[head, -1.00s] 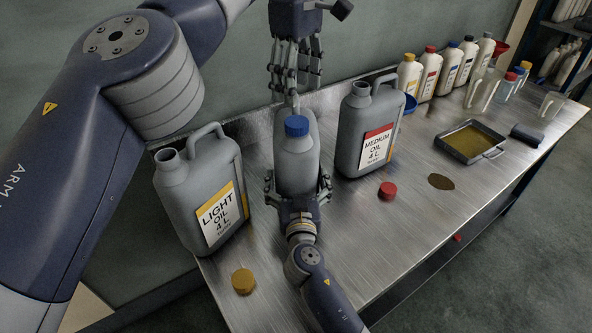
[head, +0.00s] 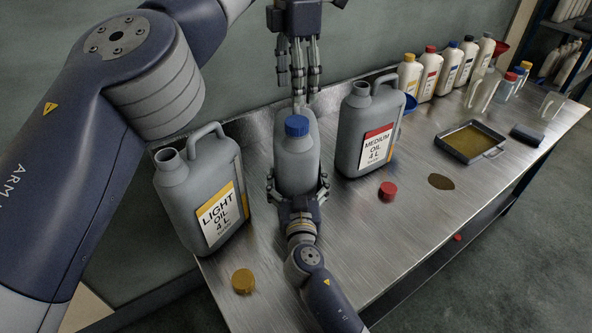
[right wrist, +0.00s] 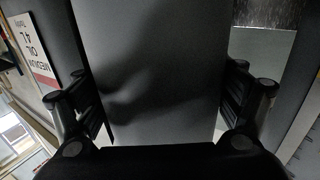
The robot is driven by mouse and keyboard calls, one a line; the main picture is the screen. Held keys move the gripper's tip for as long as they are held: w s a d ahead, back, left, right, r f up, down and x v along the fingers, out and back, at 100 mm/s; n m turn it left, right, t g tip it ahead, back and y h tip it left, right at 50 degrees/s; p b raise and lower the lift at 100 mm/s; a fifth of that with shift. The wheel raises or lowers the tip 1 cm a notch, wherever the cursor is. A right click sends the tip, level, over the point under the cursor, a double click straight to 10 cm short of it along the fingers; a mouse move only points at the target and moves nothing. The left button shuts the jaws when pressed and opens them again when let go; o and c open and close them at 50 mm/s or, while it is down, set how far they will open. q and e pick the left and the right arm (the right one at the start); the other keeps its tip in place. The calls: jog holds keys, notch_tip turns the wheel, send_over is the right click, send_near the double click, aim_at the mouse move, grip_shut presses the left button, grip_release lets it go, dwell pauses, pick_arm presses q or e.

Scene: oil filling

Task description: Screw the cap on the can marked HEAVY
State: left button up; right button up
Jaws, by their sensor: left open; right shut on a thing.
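A grey can (head: 296,165) stands between the other two cans, with a blue cap (head: 297,125) on its neck. Its label is not visible, so I cannot read HEAVY on it. How tightly the cap sits cannot be told. My right gripper (head: 297,188) is shut on this can low down, with a finger on each side. In the right wrist view, the can's grey wall (right wrist: 150,75) fills the space between the fingers (right wrist: 165,105). My left gripper (head: 298,95) is open, pointing down just above and behind the cap. The cap looks clear of its fingers.
The LIGHT OIL can (head: 200,195) stands left and the MEDIUM OIL can (head: 366,130) right, both uncapped. A yellow cap (head: 243,281) and a red cap (head: 387,191) lie on the metal bench (head: 345,225). Bottles, an oil tray (head: 470,155) and an oil spill (head: 441,182) are farther right.

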pick_arm(q)
jog(key=n, duration=1.1)
jog(key=shift+n, duration=0.3)
jog(key=n, duration=0.4)
jog(key=shift+n, duration=0.4)
jog(key=n, duration=1.7)
jog(key=shift+n, duration=0.3)
